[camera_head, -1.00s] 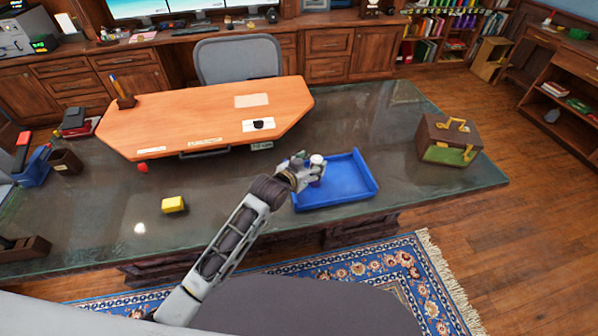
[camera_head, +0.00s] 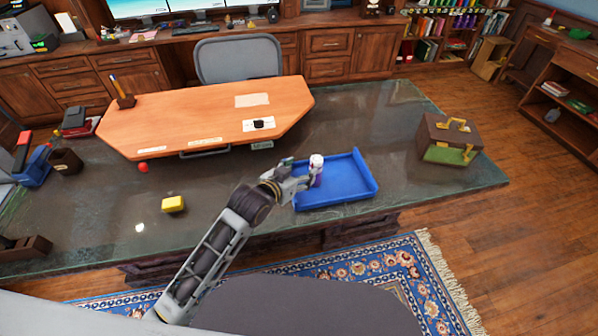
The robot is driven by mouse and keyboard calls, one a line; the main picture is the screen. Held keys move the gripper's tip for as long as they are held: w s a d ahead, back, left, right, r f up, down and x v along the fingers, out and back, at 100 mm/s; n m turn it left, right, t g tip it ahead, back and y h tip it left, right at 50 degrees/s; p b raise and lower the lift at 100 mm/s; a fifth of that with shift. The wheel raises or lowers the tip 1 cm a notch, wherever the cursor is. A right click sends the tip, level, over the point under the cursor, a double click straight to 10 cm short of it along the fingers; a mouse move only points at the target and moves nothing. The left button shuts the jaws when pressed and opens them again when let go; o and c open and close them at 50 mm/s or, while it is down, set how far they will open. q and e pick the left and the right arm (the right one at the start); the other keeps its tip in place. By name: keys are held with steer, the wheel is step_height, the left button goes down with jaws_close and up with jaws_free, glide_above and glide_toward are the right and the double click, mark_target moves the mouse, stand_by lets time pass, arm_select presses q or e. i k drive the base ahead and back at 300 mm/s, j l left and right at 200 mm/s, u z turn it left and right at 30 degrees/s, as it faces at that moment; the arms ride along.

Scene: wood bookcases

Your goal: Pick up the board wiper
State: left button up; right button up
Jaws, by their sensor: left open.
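A small yellow block (camera_head: 173,204) lies alone on the dark glassy desk top (camera_head: 400,130), left of my arm; it may be the board wiper, but I cannot tell for sure. My left gripper (camera_head: 306,175) is open at the left part of the blue tray (camera_head: 345,187), well to the right of the yellow block. A small white and purple bottle (camera_head: 317,168) stands right at its fingers; I cannot tell whether they touch it. My right gripper is not in view.
An orange wooden board (camera_head: 205,115) covers the desk's back middle. A red ball (camera_head: 143,168) lies behind the yellow block. The desk around the block is mostly clear.

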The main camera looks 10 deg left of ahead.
mark_target(176, 204)
steer(key=u, duration=1.5)
